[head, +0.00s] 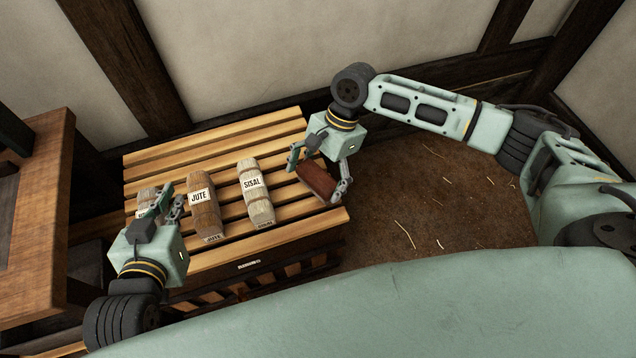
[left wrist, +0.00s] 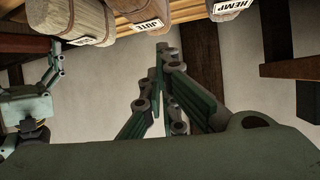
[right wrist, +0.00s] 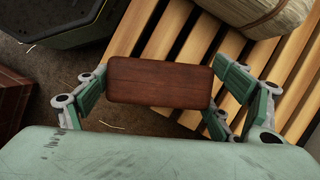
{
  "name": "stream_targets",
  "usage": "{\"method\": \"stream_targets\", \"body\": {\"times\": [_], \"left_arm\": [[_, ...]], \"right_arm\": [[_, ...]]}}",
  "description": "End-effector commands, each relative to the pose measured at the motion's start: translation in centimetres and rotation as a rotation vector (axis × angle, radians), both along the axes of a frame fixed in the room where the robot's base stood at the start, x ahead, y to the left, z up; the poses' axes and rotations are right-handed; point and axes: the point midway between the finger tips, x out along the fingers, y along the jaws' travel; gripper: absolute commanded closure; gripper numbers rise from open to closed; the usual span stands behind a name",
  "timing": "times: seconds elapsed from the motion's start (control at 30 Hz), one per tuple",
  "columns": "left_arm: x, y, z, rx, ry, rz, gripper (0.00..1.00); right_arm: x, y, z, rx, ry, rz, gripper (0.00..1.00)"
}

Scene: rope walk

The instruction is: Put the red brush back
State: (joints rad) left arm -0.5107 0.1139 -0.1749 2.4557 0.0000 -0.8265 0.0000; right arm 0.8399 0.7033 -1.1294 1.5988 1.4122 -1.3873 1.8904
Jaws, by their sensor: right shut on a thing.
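The red brush (head: 316,181) is a reddish-brown block, seen from its plain back; any bristles are hidden. My right gripper (head: 320,174) is shut on it, one finger at each end, over the right end of the slatted bench. In the right wrist view the brush (right wrist: 160,82) lies level between the fingers, with slats behind it. I cannot tell if it touches the slats. My left gripper (head: 168,200) is at the bench's left end, by the hemp bundle. In the left wrist view its fingertips (left wrist: 162,62) come together with nothing between them.
On the slatted bench (head: 215,150) lie the hemp bundle (head: 146,197), the jute bundle (head: 203,205) and the sisal bundle (head: 256,190). A wooden table (head: 35,215) stands at the left. Straw-strewn floor (head: 420,200) is open right of the bench. A wall is behind.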

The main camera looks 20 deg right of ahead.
Motion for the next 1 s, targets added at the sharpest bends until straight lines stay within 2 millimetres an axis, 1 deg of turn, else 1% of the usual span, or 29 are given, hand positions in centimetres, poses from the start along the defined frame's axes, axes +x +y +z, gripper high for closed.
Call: {"method": "stream_targets", "body": {"times": [0.03,0.2,0.3,0.4,0.67,0.97,1.0], "left_arm": [[0.6,-0.3,0.7,-0.012,-0.051,-0.003,1.00],[2.2,-1.1,4.0,-0.052,-0.220,-0.014,1.00],[2.5,-1.4,5.3,-0.069,-0.284,-0.018,1.00],[2.7,-1.5,6.0,-0.076,-0.313,-0.021,1.00],[2.7,-1.5,6.1,-0.076,-0.315,-0.021,1.00],[2.5,-1.3,5.3,-0.066,-0.275,-0.017,1.00],[2.5,-1.3,5.2,-0.065,-0.270,-0.016,1.00]], "right_arm": [[0.0,0.0,-0.7,0.000,0.000,0.000,0.48],[0.0,0.0,-2.1,0.000,0.000,0.001,0.48],[0.0,0.0,-2.6,0.001,-0.001,0.001,0.48],[0.0,0.0,-2.7,0.001,-0.002,0.000,0.48],[0.0,0.0,-2.7,0.001,-0.001,0.001,0.48],[0.0,0.0,-2.8,0.001,0.000,0.000,0.48],[0.0,0.0,-2.9,0.000,-0.001,0.000,0.11]]}}
